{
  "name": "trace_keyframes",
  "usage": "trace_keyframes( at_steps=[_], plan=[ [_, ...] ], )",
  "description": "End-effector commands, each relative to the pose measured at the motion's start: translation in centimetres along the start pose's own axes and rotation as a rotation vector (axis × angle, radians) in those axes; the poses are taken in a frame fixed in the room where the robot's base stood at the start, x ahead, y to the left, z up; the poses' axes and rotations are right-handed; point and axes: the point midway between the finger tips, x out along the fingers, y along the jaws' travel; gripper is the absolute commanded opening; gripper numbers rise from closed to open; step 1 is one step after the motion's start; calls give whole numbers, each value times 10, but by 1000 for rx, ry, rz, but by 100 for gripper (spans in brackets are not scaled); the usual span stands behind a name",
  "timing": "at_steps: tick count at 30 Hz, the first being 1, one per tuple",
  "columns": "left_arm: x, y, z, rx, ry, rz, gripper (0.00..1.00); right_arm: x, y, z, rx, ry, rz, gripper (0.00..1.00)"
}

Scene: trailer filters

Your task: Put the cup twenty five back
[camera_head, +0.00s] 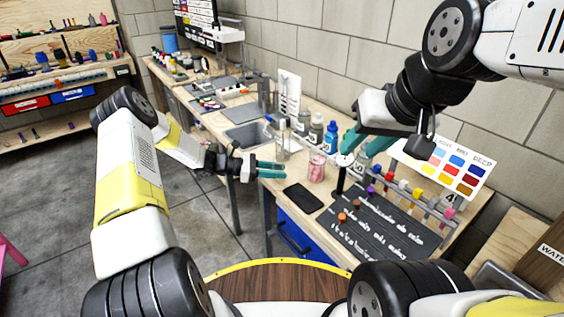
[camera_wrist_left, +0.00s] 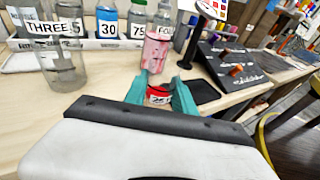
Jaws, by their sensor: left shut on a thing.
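My left gripper (camera_head: 270,170) is at the front edge of the bench, its teal fingers close together. In the left wrist view the fingers (camera_wrist_left: 161,95) close around a small red thing with a white label (camera_wrist_left: 159,97); the label seems to read 25, so I take it as cup twenty five. Most of it is hidden. A pink, see-through cup (camera_head: 317,167) stands on the bench beyond the gripper; it also shows in the left wrist view (camera_wrist_left: 155,52). My right gripper (camera_head: 364,145) hangs over the bench, its teal fingers apart, near a black post with a white top (camera_head: 345,160).
Labelled bottles (camera_head: 331,136) and a clear glass jar (camera_head: 282,142) stand behind. A white rack with number labels (camera_wrist_left: 108,28) lies beyond. A black pad (camera_head: 303,198) and a dark sloped board with coloured knobs (camera_head: 385,230) lie to the right.

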Motion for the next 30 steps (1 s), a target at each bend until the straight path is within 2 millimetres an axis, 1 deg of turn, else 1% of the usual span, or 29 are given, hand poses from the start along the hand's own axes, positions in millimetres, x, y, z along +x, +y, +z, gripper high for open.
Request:
trace_keyframes(
  at_steps=[1,3,11,15,18,28,29,30],
  plan=[
    [6,8,0,3,1,-1,0,0,0,0,0,0,0,36],
    [11,17,0,1,1,0,0,0,0,0,0,0,0,36],
    [21,34,1,1,0,-1,0,0,0,0,0,0,0,36],
    [25,32,-23,-4,-1,-1,0,0,0,0,0,0,0,36],
    [27,33,-33,-1,0,0,0,0,0,0,0,0,0,36],
    [27,33,-36,-1,0,0,0,0,0,0,0,0,0,36],
    [28,33,-37,-1,0,0,33,0,0,0,0,0,0,36],
    [27,33,-36,0,0,0,41,0,0,0,0,0,0,36]
  ],
)
